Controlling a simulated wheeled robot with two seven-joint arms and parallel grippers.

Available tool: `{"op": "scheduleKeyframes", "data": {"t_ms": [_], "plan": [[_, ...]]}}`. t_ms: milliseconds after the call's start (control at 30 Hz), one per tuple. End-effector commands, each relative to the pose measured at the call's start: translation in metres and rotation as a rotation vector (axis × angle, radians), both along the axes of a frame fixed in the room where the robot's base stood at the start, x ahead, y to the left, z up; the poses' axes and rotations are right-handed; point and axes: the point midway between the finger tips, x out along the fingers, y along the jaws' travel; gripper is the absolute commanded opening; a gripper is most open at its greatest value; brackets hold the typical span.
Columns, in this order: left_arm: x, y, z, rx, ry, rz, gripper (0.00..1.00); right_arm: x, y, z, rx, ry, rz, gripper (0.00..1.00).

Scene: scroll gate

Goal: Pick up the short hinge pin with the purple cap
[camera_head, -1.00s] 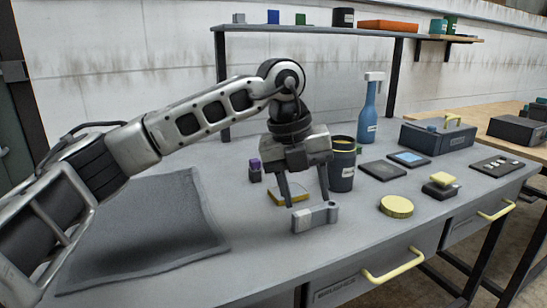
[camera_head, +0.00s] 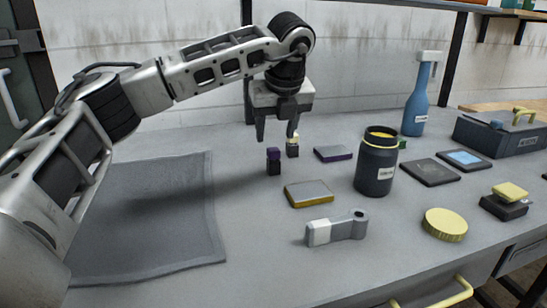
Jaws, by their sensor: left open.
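The short hinge pin with the purple cap (camera_head: 273,161) stands upright on the grey workbench, its lower part dark. My left gripper (camera_head: 276,138) is open and empty, pointing down above and just behind the purple-capped pin. It looks apart from the pin. A second small dark pin with a pale yellowish top (camera_head: 292,147) stands behind and right of it, close to the gripper's right finger. Whether that finger touches it I cannot tell. My right gripper is not in view.
A grey mat (camera_head: 150,220) lies at left. A yellow-edged block (camera_head: 308,193), a purple-edged plate (camera_head: 333,153), a grey-white bracket (camera_head: 337,228) and a dark jar (camera_head: 377,162) are nearby. A blue bottle (camera_head: 418,98) and yellow disc (camera_head: 445,224) are further right.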

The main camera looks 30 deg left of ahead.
Motion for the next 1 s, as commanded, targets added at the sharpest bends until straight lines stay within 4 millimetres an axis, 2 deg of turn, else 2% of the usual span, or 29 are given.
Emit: {"op": "scheduleKeyframes", "data": {"t_ms": [133,400,700,733,800,900,1000], "plan": [[0.002,0.003,-0.010,0.000,0.002,0.001,0.49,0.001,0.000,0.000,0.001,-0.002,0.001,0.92],[0.011,0.012,-0.046,-0.001,0.002,0.000,0.49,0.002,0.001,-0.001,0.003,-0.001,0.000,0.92],[0.013,0.014,-0.051,-0.001,0.000,0.000,0.49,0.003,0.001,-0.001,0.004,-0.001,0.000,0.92],[0.013,0.014,-0.051,-0.001,0.000,0.000,0.44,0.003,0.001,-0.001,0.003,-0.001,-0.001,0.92],[0.013,0.014,-0.051,-0.001,0.000,0.000,0.24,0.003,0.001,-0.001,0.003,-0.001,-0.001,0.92],[0.013,0.014,-0.051,-0.001,0.000,0.000,0.01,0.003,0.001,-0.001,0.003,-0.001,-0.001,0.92],[0.013,0.013,-0.050,-0.001,-0.001,-0.001,0.01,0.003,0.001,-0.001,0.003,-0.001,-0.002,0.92]]}}
